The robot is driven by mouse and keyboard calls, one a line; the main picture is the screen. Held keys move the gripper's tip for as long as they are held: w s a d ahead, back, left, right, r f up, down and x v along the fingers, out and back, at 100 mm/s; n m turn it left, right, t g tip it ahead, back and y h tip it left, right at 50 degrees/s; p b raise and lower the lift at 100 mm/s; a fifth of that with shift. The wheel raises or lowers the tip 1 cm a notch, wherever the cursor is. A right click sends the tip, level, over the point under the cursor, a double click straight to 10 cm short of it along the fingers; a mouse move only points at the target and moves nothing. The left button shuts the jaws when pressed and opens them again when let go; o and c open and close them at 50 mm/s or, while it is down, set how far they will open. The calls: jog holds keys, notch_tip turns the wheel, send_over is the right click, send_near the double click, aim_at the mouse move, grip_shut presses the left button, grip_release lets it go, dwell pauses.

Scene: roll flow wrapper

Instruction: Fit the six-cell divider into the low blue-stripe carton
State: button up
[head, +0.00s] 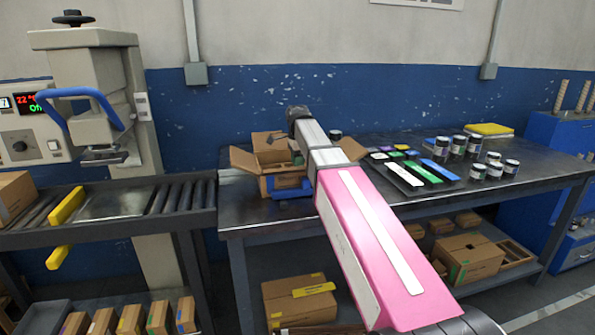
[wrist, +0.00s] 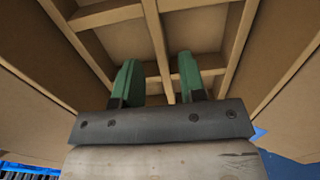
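An open carton (head: 264,186) stands on the dark table with its flaps spread, and a blue part shows at its front. In the wrist view a tan divider (wrist: 158,35) with crossing walls and several cells lies between tall cardboard sides (wrist: 40,60), and it appears to sit inside the carton. My gripper (wrist: 160,80) has two green fingers set apart, one on each side of a divider wall, with gaps visible. How deep the divider sits cannot be told.
Right of the carton are a tray (head: 418,178) of coloured pieces, several jars (head: 458,147) and a yellow stack (head: 489,129). A roller conveyor (head: 180,195) with a press stands left. Cartons (head: 468,258) lie on the lower shelf. The table's front right is clear.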

notch_tip(320, 180, up, 8)
dwell(0.4)
